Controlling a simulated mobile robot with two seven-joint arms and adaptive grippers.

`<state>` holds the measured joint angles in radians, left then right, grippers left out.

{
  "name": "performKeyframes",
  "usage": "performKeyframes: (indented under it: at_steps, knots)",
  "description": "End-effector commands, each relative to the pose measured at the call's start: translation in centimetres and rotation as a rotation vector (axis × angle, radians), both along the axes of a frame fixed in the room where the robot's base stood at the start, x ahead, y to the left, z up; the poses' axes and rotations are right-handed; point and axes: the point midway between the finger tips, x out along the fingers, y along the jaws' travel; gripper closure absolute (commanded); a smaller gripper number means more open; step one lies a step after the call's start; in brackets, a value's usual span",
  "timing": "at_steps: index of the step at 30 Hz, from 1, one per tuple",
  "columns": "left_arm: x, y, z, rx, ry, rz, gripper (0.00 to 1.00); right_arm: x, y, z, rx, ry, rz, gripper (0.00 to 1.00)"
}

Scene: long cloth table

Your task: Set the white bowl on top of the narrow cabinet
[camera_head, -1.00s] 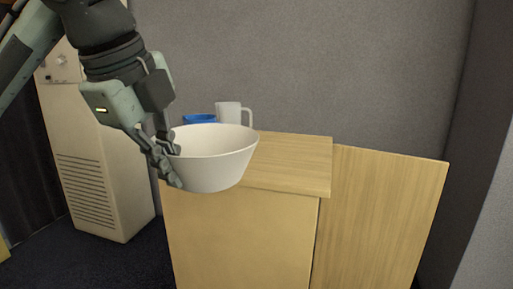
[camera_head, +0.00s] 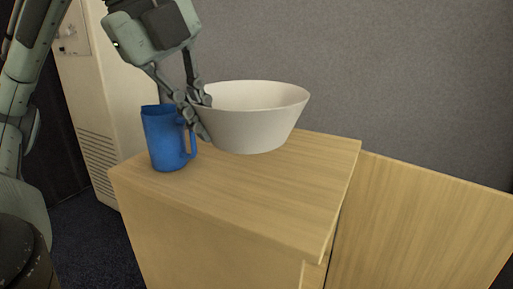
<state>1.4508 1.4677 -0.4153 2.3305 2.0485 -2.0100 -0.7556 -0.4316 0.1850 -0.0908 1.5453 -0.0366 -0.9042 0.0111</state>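The white bowl (camera_head: 256,127) is held upright by its left rim in my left gripper (camera_head: 199,112). One finger is inside the bowl and the other is outside, shut on the wall. The bowl appears above the rear part of the narrow cabinet's (camera_head: 235,191) wooden top; whether its base touches the top is hard to tell. My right gripper is not in view.
A blue mug (camera_head: 168,140) stands on the cabinet top's left side, just left of the bowl and my gripper. The front and right of the top are bare. A wooden panel (camera_head: 418,226) adjoins on the right. A beige vented unit (camera_head: 102,100) stands behind left, and a grey wall (camera_head: 400,80) behind.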

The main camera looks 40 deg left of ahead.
Motion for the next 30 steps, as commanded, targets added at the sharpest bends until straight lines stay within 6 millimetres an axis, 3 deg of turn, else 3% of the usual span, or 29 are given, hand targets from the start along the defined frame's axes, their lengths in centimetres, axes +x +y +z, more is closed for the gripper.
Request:
performKeyframes:
  at_steps: [9, 14, 17, 22, 30]
  knots:
    - [2.1, 0.5, -1.5, -0.003, 0.007, -0.002, 1.0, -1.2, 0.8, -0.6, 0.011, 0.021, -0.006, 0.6]
    - [5.2, 1.5, -3.5, -0.005, 0.007, 0.003, 1.0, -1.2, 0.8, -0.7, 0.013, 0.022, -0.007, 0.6]
    - [7.2, 2.1, -4.8, -0.004, 0.005, 0.001, 1.0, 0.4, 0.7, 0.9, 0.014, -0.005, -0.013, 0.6]
    - [10.0, 2.8, -6.3, -0.004, 0.003, 0.002, 1.0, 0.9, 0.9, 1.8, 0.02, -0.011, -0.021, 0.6]
    - [11.0, 3.2, -7.9, 0.001, 0.002, 0.001, 1.0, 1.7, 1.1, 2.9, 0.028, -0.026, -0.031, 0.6]
